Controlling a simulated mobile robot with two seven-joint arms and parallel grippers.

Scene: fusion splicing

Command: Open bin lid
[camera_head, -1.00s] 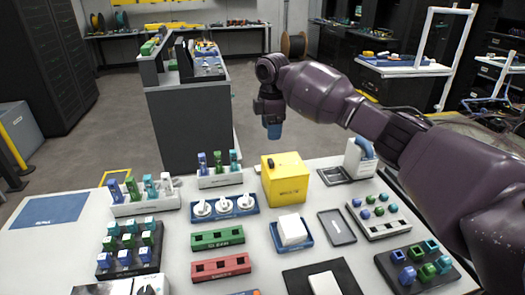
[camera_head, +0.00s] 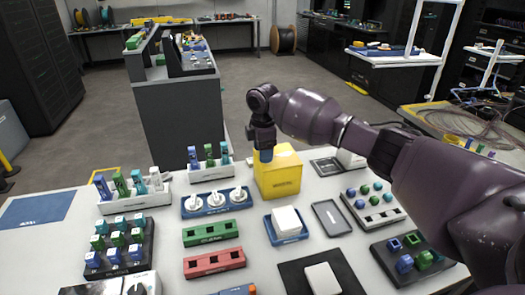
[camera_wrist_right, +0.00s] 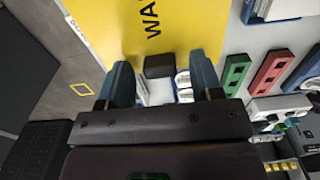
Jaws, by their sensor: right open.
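The yellow waste bin (camera_head: 280,180) stands on the table with its lid down. My right gripper (camera_head: 266,154) is at the bin's top left edge and covers the lid's black handle in the head view. In the right wrist view, the bin's yellow surface (camera_wrist_right: 125,28) fills the upper middle. The dark handle (camera_wrist_right: 159,66) shows between the two blue fingers of the right gripper (camera_wrist_right: 163,78), which are open with a gap on each side. I cannot tell how far the fingers reach down past the handle. My left gripper is out of view.
A blue tray with white round pieces (camera_head: 184,210) lies left of the bin. A blue dish with a white block (camera_head: 269,228) and a grey tray (camera_head: 345,229) are in front. A rack of connectors (camera_head: 190,176) stands behind left.

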